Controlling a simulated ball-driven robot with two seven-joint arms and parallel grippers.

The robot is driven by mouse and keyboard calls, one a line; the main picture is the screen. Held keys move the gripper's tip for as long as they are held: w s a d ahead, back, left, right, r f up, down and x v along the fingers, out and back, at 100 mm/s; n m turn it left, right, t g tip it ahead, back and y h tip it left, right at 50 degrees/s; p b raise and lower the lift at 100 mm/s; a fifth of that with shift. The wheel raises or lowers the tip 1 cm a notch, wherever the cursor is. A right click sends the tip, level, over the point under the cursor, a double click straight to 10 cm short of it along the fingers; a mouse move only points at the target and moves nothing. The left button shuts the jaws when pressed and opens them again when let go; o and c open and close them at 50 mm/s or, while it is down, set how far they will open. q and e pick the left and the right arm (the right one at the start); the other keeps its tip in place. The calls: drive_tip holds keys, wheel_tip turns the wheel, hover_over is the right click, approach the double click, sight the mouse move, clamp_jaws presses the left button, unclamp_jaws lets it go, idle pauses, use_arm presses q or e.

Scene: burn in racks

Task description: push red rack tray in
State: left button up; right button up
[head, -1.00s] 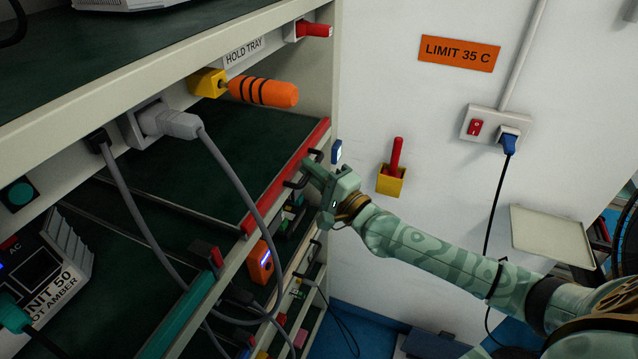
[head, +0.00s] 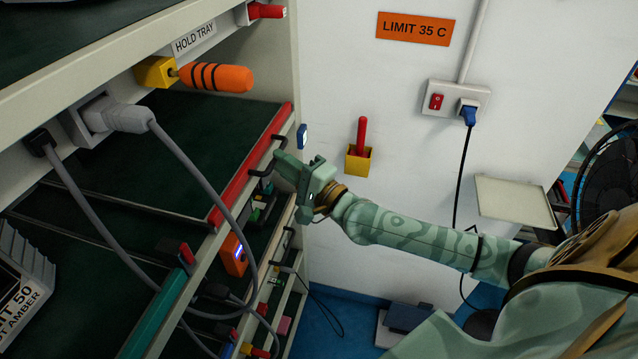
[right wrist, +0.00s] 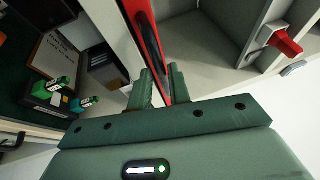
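The red-fronted rack tray (head: 246,172) sits in the rack below the HOLD TRAY label, its dark green surface behind the red front. A black handle (head: 262,166) is on that front. My right gripper (head: 280,163) is at the handle, at the tray's right part. In the right wrist view, its two fingers (right wrist: 162,88) stand a narrow gap apart, with the red front (right wrist: 152,45) and black handle running down to the gap. I cannot tell whether they grip the handle. My left gripper is not in view.
A grey cable (head: 190,165) hangs across the tray's left part. An orange striped handle (head: 220,78) juts out above it. A teal-fronted tray (head: 155,315) and an orange device (head: 234,254) sit lower. The white wall to the right carries a yellow holder (head: 358,160).

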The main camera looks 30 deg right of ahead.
drive_tip(key=b+v, duration=0.1)
drive_tip(key=v, duration=1.2)
drive_tip(key=shift+s+d+b, duration=0.15)
drive_tip(key=shift+s+b, duration=0.2)
drive_tip(key=shift+b, duration=0.05)
